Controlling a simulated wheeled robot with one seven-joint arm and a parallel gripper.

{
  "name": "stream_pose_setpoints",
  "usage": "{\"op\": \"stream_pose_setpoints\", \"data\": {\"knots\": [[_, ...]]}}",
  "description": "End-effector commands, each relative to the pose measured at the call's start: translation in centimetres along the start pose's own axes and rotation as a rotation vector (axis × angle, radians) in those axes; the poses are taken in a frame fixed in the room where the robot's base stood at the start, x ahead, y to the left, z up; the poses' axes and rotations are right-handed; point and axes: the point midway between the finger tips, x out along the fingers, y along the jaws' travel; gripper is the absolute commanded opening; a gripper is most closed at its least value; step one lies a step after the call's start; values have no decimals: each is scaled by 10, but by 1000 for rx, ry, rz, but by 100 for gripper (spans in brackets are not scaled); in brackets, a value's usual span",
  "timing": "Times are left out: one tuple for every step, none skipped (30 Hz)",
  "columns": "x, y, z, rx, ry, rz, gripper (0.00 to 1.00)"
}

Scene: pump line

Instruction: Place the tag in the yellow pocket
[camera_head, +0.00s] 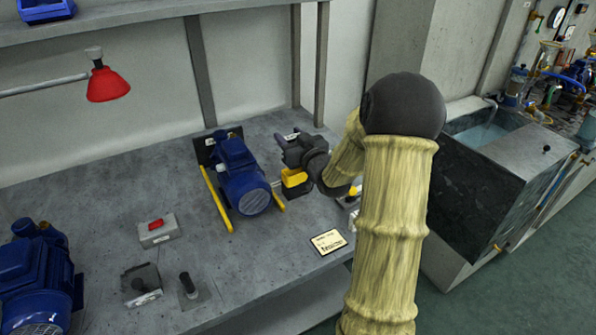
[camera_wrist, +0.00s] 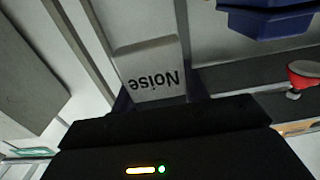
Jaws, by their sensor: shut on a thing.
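My gripper (camera_head: 291,142) is above the workbench, just right of the blue pump, and partly hidden by my own wrist. In the wrist view, a pale grey tag (camera_wrist: 150,72) stands between the dark fingers, its word "Noise" upside down. The gripper is shut on this tag. In the head view only a small pale patch shows at the gripper's tip. A yellow box-like thing with a dark base (camera_head: 294,181) stands below the gripper; it may be the yellow pocket, but its opening cannot be made out.
The blue pump (camera_head: 240,174) sits on yellow rails beside the gripper. A cream card (camera_head: 328,241) lies near the bench's front edge. A red lamp (camera_head: 107,84) hangs at left. A grey box with a red switch (camera_head: 157,230) is further left. Bare bench lies between.

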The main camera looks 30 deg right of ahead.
Motion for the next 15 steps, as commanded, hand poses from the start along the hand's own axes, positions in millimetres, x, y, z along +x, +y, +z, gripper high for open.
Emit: {"op": "stream_pose_setpoints", "data": {"knots": [[0,0,12,3,-3,1,23],[-1,2,18,4,-4,3,23],[-1,4,26,4,-4,6,23],[-2,6,32,4,-3,9,23],[-2,7,37,4,-4,12,23],[-3,9,42,3,-3,16,23],[-4,11,45,3,-2,18,23],[-4,12,47,1,-2,19,23],[-4,13,49,0,-1,21,23],[-4,13,49,0,-1,22,23],[-4,14,49,-1,0,23,23],[-5,14,49,-1,0,23,23],[-5,14,49,-1,0,23,23],[-5,14,49,-1,0,24,23],[-5,14,49,-1,0,24,23]]}}
